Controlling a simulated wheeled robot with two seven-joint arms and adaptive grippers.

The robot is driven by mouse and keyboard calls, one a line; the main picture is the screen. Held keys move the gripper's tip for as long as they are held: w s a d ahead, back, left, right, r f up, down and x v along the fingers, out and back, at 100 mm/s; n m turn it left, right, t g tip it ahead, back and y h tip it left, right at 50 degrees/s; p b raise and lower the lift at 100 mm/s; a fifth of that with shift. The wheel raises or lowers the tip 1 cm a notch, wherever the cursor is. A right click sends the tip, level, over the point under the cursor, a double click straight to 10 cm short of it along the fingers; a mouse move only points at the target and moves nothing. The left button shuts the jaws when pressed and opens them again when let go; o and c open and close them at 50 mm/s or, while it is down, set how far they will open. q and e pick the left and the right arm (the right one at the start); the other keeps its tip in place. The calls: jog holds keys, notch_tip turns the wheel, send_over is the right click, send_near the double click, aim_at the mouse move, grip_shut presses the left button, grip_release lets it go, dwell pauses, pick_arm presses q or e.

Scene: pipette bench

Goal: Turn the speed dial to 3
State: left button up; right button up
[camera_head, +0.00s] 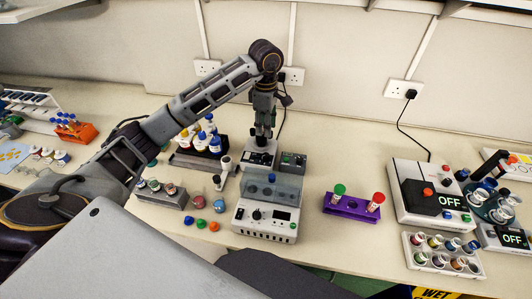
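My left gripper (262,137) points straight down over a small white device (258,163) at the back middle of the bench. Its fingertips are at or just above the device's dark top; whether they touch it is not clear. The fingers look close together, but they are too small to tell if they hold anything. A dial on that device is not clearly visible, partly hidden by the gripper. In front stands a white machine (264,225) with a clear blue-tinted lid, a black knob (257,214) and a small dark display (282,215). No scale number is readable. My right gripper is out of view.
A small dark grey box (292,162) adjoins the small device. Left are a bottle rack (203,158), a grey vial block (160,195) and coloured caps (201,224). Right are a purple tube rack (351,207), a white machine reading OFF (428,215) and a vial tray (443,262).

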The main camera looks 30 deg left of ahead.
aim_at(266, 155)
pick_arm(q)
notch_tip(266, 155, down, 12)
jog(key=p, duration=0.3)
jog(key=shift+f, duration=0.85)
jog(key=shift+f, duration=0.1)
jog(key=shift+c, duration=0.4)
jog(key=c, duration=0.7)
